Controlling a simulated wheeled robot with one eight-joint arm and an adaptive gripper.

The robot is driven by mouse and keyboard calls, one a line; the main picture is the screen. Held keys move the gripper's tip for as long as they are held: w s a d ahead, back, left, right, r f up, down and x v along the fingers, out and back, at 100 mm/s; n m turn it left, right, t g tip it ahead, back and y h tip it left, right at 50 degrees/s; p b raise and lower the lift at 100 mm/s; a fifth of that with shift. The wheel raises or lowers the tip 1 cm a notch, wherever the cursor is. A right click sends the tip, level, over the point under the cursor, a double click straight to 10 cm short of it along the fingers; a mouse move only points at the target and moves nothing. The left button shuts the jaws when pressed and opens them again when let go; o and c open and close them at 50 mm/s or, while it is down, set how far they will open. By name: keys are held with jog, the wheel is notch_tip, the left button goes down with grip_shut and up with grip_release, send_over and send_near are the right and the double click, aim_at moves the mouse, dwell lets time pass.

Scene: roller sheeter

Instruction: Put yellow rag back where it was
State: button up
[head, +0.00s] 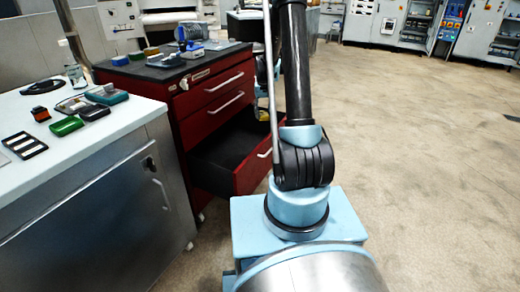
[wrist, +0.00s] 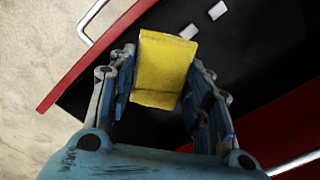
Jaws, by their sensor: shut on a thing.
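The yellow rag (wrist: 163,68) is a folded, block-like piece between the two blue-grey fingers of my gripper (wrist: 162,78) in the wrist view. My gripper is shut on it. Below is a dark drawer interior with a red edge, and the rag appears to be above the drawer floor, though the gap is hard to judge. In the head view an open drawer (head: 252,174) juts out from the red cabinet (head: 185,105); my arm hides most of the gripper there.
Small white pieces (wrist: 217,10) lie in the dark drawer. A white-topped bench (head: 85,140) with several small items stands left of the cabinet. Tools and small blocks lie on the cabinet's black top (head: 165,72). The floor (head: 430,160) to the right is clear.

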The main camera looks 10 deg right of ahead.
jog(key=w+f+n, duration=1)
jog(key=w+f, duration=0.3)
jog(key=f, duration=0.5)
notch_tip(320, 180, down, 10)
jog(key=shift+s+r, duration=0.1)
jog(key=shift+r, duration=0.15)
jog(key=o, duration=1.1)
jog(key=shift+r, duration=0.1)
